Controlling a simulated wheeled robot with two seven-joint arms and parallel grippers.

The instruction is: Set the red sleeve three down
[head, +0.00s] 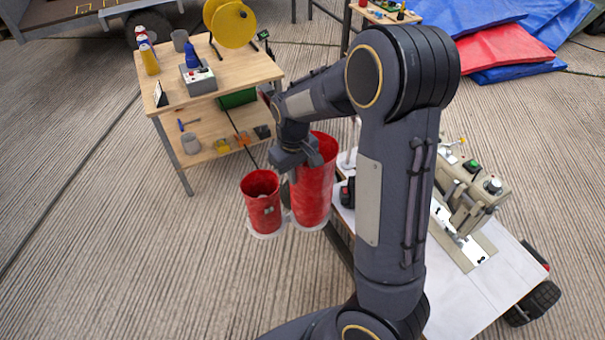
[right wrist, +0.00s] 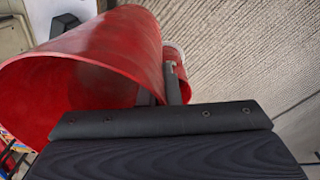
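A tall red sleeve (head: 315,185), an open tube, stands upright above a white ring-shaped holder (head: 312,227) in the head view; I cannot tell whether it rests in it. My right gripper (head: 294,157) is at its upper left side. In the right wrist view the sleeve (right wrist: 105,65) fills the left, and the fingers (right wrist: 162,90) appear closed on its wall near the rim. A shorter red sleeve (head: 262,208) stands just left, in its own white ring (head: 267,235). It shows partly behind the fingers in the wrist view (right wrist: 180,88). No number is readable. My left gripper is out of view.
A wooden workbench (head: 225,75) with bottles, a yellow reel (head: 230,22) and a lower shelf stands behind left. A white-topped cart (head: 455,290) with a beige machine (head: 465,200) is to the right. The floor at left is clear.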

